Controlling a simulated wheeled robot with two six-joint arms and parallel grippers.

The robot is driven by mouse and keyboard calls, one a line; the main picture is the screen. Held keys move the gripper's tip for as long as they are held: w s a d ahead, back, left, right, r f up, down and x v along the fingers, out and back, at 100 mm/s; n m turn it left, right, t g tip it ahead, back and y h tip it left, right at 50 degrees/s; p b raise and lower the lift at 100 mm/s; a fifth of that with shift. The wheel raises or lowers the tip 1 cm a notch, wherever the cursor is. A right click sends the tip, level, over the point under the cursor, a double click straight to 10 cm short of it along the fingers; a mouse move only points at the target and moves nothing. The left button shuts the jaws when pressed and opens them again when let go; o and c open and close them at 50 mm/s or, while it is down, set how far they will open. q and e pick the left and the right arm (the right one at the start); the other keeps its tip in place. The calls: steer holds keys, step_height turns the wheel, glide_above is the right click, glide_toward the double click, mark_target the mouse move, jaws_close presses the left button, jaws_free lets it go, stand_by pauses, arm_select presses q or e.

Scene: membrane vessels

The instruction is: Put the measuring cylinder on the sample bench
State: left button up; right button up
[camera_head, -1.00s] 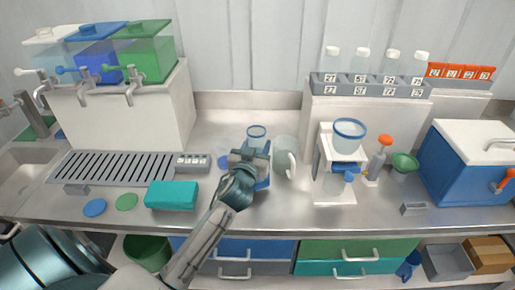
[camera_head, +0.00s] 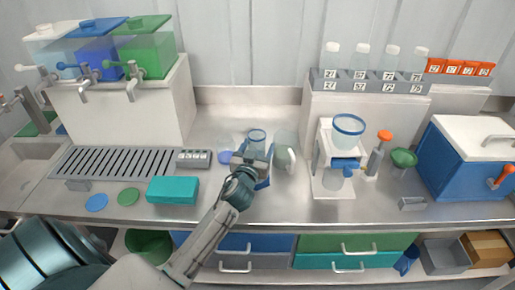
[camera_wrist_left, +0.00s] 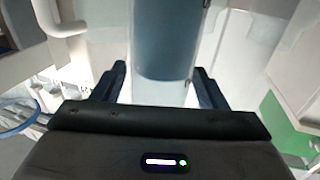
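A clear cylinder with a blue rim (camera_head: 257,139), which I take for the measuring cylinder, stands upright on the steel bench top (camera_head: 300,208). My left gripper (camera_head: 256,164) is low in front of it and hides its lower part. In the left wrist view a bluish see-through cylinder (camera_wrist_left: 165,40) lies between and beyond the two spread fingers (camera_wrist_left: 160,82). A gap shows on its left side; contact on the right cannot be told. My right gripper is not in view.
A pale jug (camera_head: 285,152) stands close right of the gripper. A teal block (camera_head: 173,190) and a drain grille (camera_head: 115,163) lie left. A white stand (camera_head: 332,180) holding a blue-rimmed vessel (camera_head: 348,132) is right. A blue cooler (camera_head: 465,170) stands far right.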

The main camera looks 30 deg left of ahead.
arm_select(q)
steer(key=shift+r, duration=0.15)
steer(key=shift+s+d+f, duration=0.1)
steer(key=shift+s+f, duration=0.1)
steer(key=shift+s, duration=0.1)
steer(key=b+v, duration=0.3)
steer(key=v, duration=0.8)
steer(key=shift+s+b, duration=0.25)
steer(key=shift+b, duration=0.05)
steer(key=shift+r, duration=0.1)
